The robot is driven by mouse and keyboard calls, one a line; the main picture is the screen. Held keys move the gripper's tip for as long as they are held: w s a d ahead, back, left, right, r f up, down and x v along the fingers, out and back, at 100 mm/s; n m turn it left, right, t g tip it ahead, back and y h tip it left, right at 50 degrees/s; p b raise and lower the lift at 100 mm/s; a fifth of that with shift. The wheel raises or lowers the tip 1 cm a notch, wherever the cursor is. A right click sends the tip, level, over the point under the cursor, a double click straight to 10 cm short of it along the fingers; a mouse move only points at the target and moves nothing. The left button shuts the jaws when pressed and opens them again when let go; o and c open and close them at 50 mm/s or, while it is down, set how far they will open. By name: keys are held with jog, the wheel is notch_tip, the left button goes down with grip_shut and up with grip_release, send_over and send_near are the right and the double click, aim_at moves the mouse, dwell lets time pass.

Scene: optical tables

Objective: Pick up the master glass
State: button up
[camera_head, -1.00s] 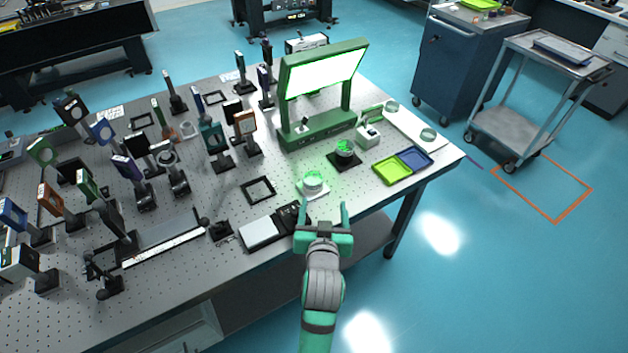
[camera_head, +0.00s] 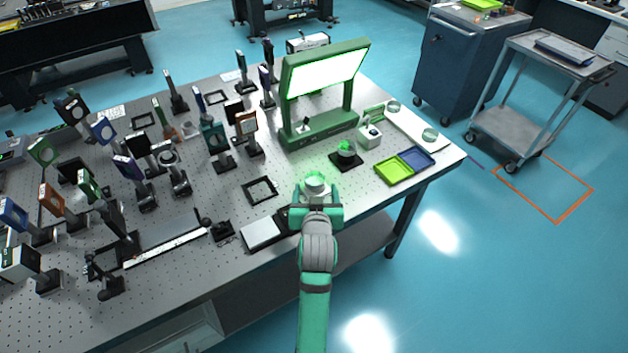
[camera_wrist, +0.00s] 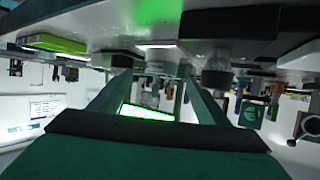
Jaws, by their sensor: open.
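A round clear glass piece (camera_head: 315,180) with a greenish tint, which I take to be the master glass, stands near the table's front edge. No label on it is readable. My gripper (camera_head: 316,193) is open at the glass, with one finger on each side, and holds nothing. In the wrist view, the table appears at the top and my open fingers (camera_wrist: 157,88) flank a pale glass shape (camera_wrist: 160,57). Whether a finger touches the glass cannot be told. The gripper hides its lower part and white base in the head view.
A black mount with a glass disc (camera_head: 346,148) stands behind to the right. Beyond are a green lit panel frame (camera_head: 325,75) and green and blue trays (camera_head: 394,171). A white plate (camera_head: 262,233) and black square frame (camera_head: 260,190) lie left. Several optics mounts crowd the left.

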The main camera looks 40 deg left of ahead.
aim_at(314, 181)
jog(key=shift+x, duration=2.65)
jog(key=shift+a+r, duration=0.15)
jog(key=shift+r, duration=0.05)
jog(key=shift+c, duration=0.4)
jog(key=c, duration=1.2)
